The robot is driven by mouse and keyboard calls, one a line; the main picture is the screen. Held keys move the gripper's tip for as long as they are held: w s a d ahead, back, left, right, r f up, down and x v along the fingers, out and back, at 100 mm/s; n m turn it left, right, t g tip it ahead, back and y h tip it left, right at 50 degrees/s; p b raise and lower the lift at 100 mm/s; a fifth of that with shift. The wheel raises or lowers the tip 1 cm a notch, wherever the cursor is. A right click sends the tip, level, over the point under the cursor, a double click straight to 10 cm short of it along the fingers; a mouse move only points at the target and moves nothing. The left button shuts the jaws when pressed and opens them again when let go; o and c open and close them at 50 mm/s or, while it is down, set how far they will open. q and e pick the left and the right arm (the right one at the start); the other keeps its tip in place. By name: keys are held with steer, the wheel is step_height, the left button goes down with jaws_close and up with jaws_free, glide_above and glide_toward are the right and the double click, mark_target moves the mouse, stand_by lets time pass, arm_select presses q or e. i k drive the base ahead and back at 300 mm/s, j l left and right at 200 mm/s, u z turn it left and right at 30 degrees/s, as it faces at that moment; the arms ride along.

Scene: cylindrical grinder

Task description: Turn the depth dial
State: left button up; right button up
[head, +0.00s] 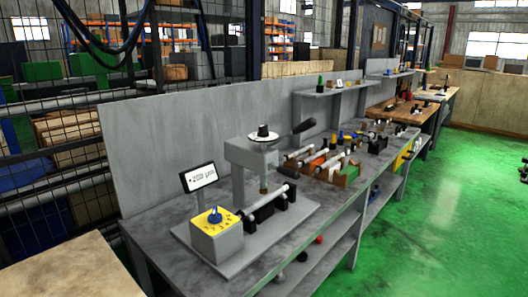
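The cylindrical grinder (254,163) stands on the near end of a grey workbench (160,236). At its front is a grey box (215,245) with a yellow top plate that carries a blue dial (214,215). Marks surround the dial, too small to read. A small tilted display (201,178) behind the dial reads about 200 µm, with a small mark in front of the number. A light rod (268,203) lies level beside the dial box, over dark supports. Neither of my grippers is in view.
A rack of rods and blocks (330,165) stands farther along the bench, with small items beyond. A grey panel (150,150) backs the bench. The green floor (440,230) to the right is mostly clear.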

mark_target(263, 132)
steer(key=z, duration=1.2)
steer(key=i+l+z, duration=0.1)
steer(key=i, duration=4.1)
steer(key=i+u, duration=0.15)
steer(key=u, duration=0.3)
steer(key=i+u, duration=0.1)
steer(key=u, duration=0.4)
steer(key=i+l+u, duration=0.1)
steer(key=u, duration=0.35)
steer(key=i+l+u, duration=0.1)
steer(key=u, duration=0.4)
steer(key=l+u, duration=0.1)
steer(key=u, duration=2.45)
